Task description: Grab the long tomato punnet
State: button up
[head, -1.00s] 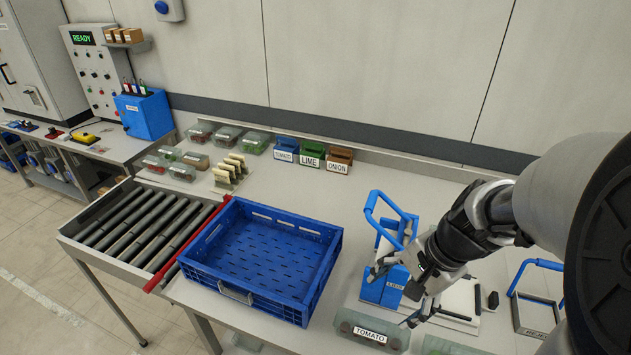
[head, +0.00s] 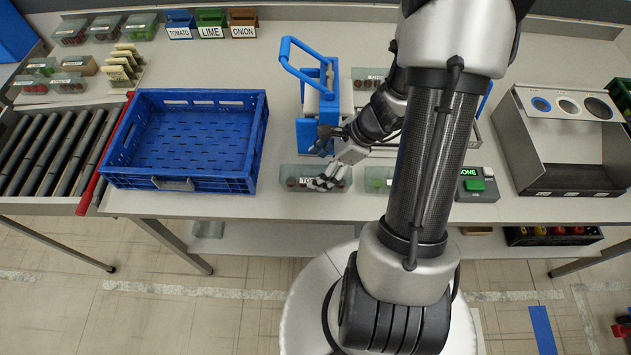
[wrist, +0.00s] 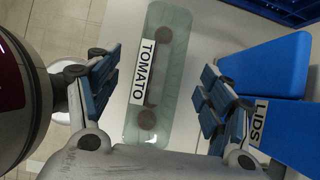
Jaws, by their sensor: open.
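The long tomato punnet (head: 290,174) is a clear greenish tray with a white TOMATO label and dark round shapes inside. It lies on the table near its front edge, in front of the blue lid holder. In the wrist view the whole punnet (wrist: 171,105) shows lengthwise between the fingers. My gripper (head: 322,157) is open above it, and the near finger hides part of the label in the head view. In the wrist view my gripper (wrist: 160,85) has one blue-padded finger on each side of the punnet, with nothing held.
The blue holder marked LIDS (wrist: 280,130) stands close beside my right-hand finger. A blue crate (head: 252,150) is to the left, beside the roller conveyor (head: 50,150). Another punnet (head: 378,178) lies just right. Small labelled bins (head: 211,22) stand at the back.

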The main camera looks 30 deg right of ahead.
aim_at(312, 174)
jog(key=b+x, duration=0.3)
jog(key=x, duration=0.4)
jog(key=shift+d, duration=0.15)
jog(key=shift+c, duration=0.3)
jog(key=c, duration=1.2)
jog(key=shift+r, duration=0.1)
